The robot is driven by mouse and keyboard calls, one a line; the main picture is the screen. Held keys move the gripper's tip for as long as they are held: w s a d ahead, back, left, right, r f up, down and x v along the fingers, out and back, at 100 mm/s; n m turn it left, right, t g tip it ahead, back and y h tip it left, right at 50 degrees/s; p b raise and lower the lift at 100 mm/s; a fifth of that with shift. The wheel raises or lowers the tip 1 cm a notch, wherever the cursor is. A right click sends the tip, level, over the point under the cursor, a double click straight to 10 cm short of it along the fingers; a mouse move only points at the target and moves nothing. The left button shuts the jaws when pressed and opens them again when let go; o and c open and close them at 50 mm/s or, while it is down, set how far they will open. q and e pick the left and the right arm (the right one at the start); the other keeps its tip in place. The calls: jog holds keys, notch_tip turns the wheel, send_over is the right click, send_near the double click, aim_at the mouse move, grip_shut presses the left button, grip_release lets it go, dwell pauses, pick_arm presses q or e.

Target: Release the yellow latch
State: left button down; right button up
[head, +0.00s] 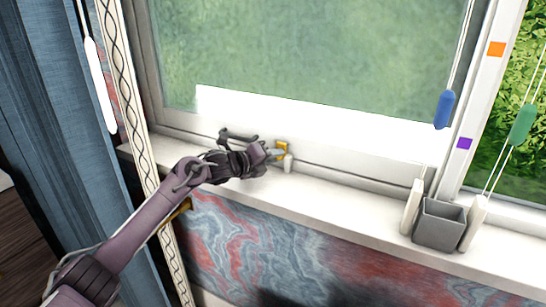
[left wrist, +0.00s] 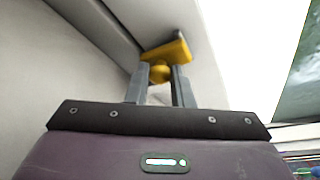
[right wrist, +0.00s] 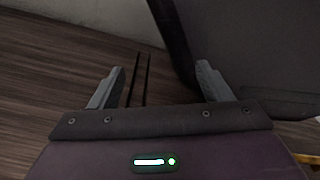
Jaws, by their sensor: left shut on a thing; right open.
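The yellow latch (head: 282,146) is on the lower part of the white window frame, just above the sill, left of the middle in the head view. In the left wrist view, the latch (left wrist: 168,52) shows a flat yellow bar with a round knob under it. My left gripper (head: 274,155) reaches it from the left; in the left wrist view its fingers (left wrist: 160,82) are shut on the knob. My right gripper (right wrist: 160,80) is open and empty in the right wrist view, above a dark wood floor. It is not seen in the head view.
A grey square cup (head: 440,224) stands on the sill (head: 345,192) at the right, between two white pieces. A blue cord pull (head: 444,109) and a green one (head: 522,124) hang at the right. A blue curtain (head: 52,120) hangs at the left.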

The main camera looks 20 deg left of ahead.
pick_arm(q)
jog(key=shift+s+r+g+p, duration=0.1)
jog(key=shift+r+g+p, duration=0.45)
jog(key=shift+p, duration=0.7)
jog(key=r+g+p, duration=0.1)
jog(key=p, duration=0.2)
jog(key=n+g+y+p, duration=0.1)
jog(key=g+p, duration=0.1)
jog(key=p, duration=0.1)
jog(key=shift+s+r, duration=0.15)
jog(key=shift+r, duration=0.2)
jog(key=shift+r+n+g+y+p, duration=0.15)
jog(key=shift+n+g+y+p, duration=0.25)
jog(key=shift+g+p, duration=0.65)
pick_arm(e)
jog(key=s+r, duration=0.4)
jog(key=r, duration=0.5)
jog(key=shift+d, duration=0.4)
pick_arm(q)
jog(key=shift+a, duration=0.1)
pick_arm(e)
jog(key=shift+r, duration=0.1)
pick_arm(q)
jog(key=c, duration=1.3)
grip_release()
